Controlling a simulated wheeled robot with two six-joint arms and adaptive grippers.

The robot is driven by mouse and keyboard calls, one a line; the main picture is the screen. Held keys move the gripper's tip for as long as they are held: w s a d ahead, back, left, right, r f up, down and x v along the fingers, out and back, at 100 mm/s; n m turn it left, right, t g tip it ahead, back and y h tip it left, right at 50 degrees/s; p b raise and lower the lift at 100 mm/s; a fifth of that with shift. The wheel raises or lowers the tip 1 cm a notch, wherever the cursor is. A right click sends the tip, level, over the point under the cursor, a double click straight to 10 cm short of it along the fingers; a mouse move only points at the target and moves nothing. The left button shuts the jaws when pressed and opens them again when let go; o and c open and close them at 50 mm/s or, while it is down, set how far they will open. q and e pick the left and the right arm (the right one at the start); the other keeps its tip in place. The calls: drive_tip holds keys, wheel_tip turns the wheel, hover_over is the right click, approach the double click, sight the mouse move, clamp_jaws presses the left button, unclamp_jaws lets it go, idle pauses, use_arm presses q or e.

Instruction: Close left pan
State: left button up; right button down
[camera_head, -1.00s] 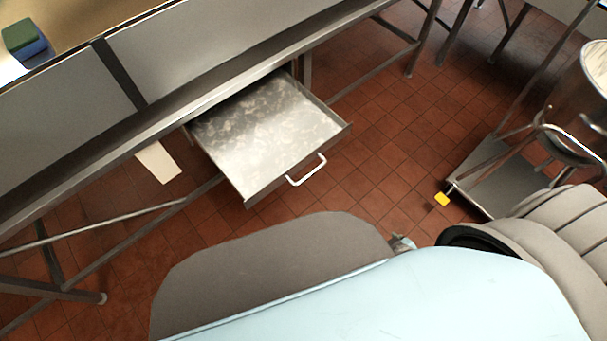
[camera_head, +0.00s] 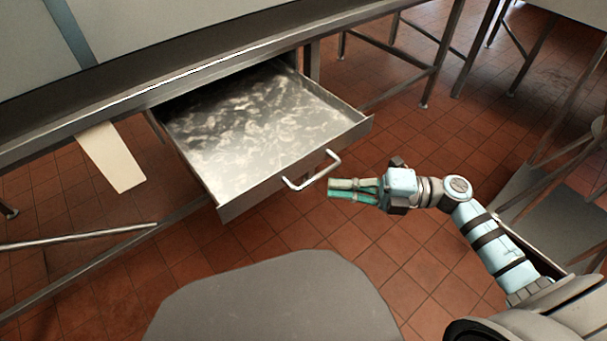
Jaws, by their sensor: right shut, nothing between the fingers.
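An open metal pan (camera_head: 262,122) sticks out like a drawer from under the steel table, with a mottled wet-looking sheen inside. Its white bar handle (camera_head: 313,172) is on the front wall. My right gripper (camera_head: 332,189) is shut and empty, just to the right of the handle and apart from it, with its fingers pointing left. My left gripper is not in view.
The steel table (camera_head: 190,72) runs along the top left above the pan. A pale flat board (camera_head: 112,158) hangs out from under it, left of the pan. Table legs and braces stand at the back and lower left.

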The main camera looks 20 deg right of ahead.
sight(304, 183)
drive_tip(key=x, duration=0.5)
drive_tip(key=shift+w+a+f, duration=0.1)
drive_tip(key=shift+w, duration=0.3)
drive_tip(key=shift+w+a+b, duration=0.2)
drive_tip(key=shift+w+b, duration=0.2)
drive_tip(key=shift+w, duration=0.15)
drive_tip(key=shift+w+a+b, duration=0.2)
drive_tip(key=shift+w+b, duration=0.2)
drive_tip(key=shift+w, duration=0.1)
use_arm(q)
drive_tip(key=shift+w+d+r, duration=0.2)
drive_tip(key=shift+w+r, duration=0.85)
use_arm(e)
drive_tip(key=shift+w+a, duration=0.1)
drive_tip(key=shift+w, duration=0.25)
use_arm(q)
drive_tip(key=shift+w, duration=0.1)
use_arm(e)
drive_tip(key=shift+w, duration=0.1)
